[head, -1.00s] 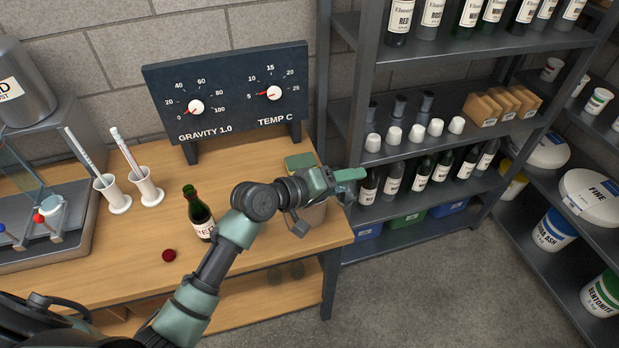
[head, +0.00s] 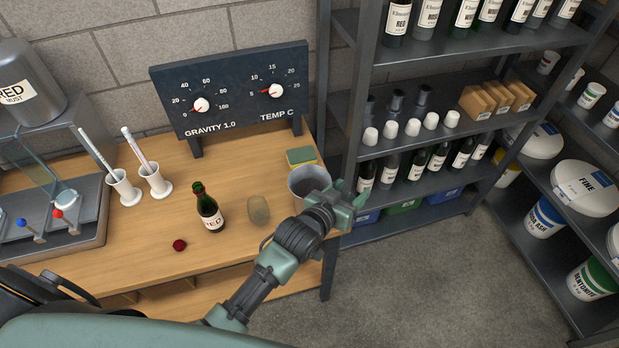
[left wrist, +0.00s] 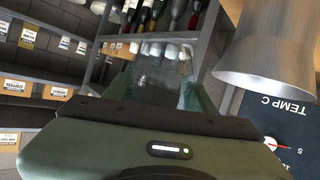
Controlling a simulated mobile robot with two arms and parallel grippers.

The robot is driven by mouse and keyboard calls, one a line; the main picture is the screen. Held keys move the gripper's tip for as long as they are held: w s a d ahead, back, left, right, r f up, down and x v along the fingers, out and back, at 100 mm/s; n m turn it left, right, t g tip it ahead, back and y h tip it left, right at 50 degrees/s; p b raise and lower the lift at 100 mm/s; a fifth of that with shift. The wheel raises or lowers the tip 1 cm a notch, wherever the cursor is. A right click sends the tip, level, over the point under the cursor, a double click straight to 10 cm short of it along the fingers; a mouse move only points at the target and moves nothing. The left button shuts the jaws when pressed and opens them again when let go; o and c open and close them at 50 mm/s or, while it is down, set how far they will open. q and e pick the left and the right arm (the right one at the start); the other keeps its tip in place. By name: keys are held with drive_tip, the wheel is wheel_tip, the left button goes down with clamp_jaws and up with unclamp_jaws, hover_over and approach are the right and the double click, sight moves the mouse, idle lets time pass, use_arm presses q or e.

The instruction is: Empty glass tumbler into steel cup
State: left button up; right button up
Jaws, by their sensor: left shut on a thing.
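The steel cup (head: 309,180) stands upright at the right end of the bench, open at the top. It looms large at the upper right of the left wrist view (left wrist: 265,45). My left gripper (head: 353,197) is just right of the cup, past the bench edge. Its fingers (left wrist: 158,88) are shut on a clear, see-through thing, seemingly the glass tumbler (left wrist: 155,72). The wrist picture is upside down, so this gripper is rolled over. The fingers hide the tumbler in the head view, and its contents cannot be made out. My right gripper is not in view.
A greenish glass vessel (head: 258,210) stands left of my forearm, with a red-labelled bottle (head: 208,208) and a small dark red ball (head: 179,245) further left. A sponge (head: 301,156) lies behind the cup. The gauge board (head: 230,92) and bottle shelves (head: 420,130) stand close behind.

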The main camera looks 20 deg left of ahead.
use_arm(q)
wheel_tip(320, 180, down, 6)
drive_tip(key=m+b, duration=0.1)
drive_tip(key=b, duration=0.3)
drive_tip(key=shift+s+d+f+t+y, duration=0.2)
drive_tip(key=shift+d+f+t+y, duration=0.1)
drive_tip(key=shift+t+y, duration=0.1)
drive_tip(key=shift+a+r, duration=0.1)
idle(0.3)
